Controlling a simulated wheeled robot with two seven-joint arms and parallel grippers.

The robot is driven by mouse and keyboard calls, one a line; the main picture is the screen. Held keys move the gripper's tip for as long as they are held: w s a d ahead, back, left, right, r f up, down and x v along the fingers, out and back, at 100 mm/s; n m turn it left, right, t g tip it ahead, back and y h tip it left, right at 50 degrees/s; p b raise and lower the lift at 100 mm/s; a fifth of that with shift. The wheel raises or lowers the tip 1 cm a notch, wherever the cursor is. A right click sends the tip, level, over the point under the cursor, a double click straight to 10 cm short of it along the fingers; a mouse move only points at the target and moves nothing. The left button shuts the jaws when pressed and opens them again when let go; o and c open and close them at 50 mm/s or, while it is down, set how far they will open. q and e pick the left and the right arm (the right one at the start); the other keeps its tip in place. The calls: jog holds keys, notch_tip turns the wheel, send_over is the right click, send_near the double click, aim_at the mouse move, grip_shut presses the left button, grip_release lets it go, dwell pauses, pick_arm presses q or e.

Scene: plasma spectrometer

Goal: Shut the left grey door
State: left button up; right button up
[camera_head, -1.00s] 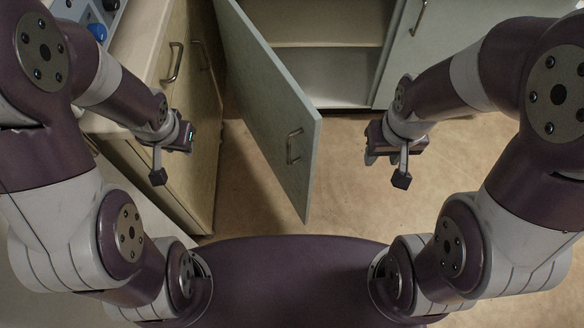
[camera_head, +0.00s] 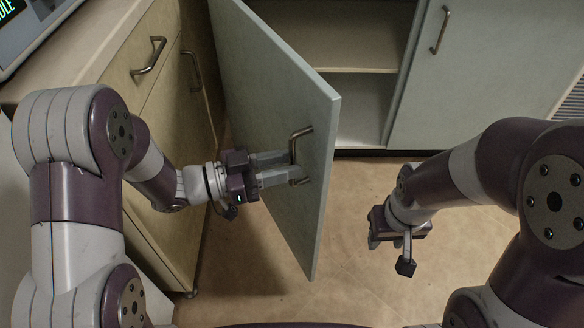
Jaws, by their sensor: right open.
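The left grey door (camera_head: 265,95) stands swung open from the pale cabinet, its free edge pointing towards me. Its metal bar handle (camera_head: 301,132) is near that edge. My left gripper (camera_head: 288,168) is at this handle, its two fingers reaching to the bar and covering its middle part. A gap shows between the fingers, but I cannot tell whether they grip the bar. My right gripper (camera_head: 388,240) is open and empty, above the floor to the right of the door and apart from it.
The grey door on the right (camera_head: 445,85) is shut. The cabinet's opening shows a shelf (camera_head: 360,88). A wooden cabinet (camera_head: 135,85) with handles stands close to the left of the open door. The floor (camera_head: 350,220) right of the door is clear.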

pick_arm(q)
jog(key=shift+x, duration=0.9)
grip_shut()
